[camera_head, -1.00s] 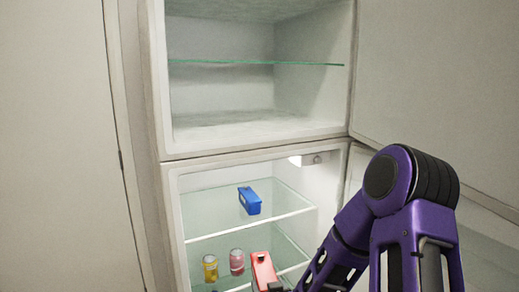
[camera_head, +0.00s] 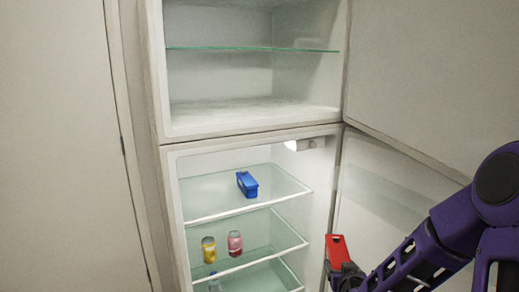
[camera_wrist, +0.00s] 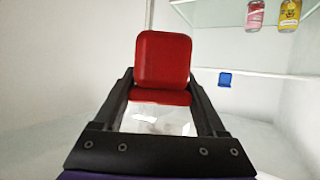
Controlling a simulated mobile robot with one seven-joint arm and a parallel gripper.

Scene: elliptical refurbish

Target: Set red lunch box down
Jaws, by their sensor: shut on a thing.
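The red lunch box (camera_head: 336,250) is held at the end of my arm, in front of the open lower part of the fridge, at the right side of the opening in the head view. In the wrist view the red lunch box (camera_wrist: 163,60) sits between my gripper's fingers, its red body rising above them. My gripper (camera_wrist: 160,95) is shut on it; it shows as a dark shape in the head view (camera_head: 348,275). The box appears held in the air, apart from the shelves.
The open fridge door (camera_head: 385,205) stands at right. The top compartment (camera_head: 250,85) is empty.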

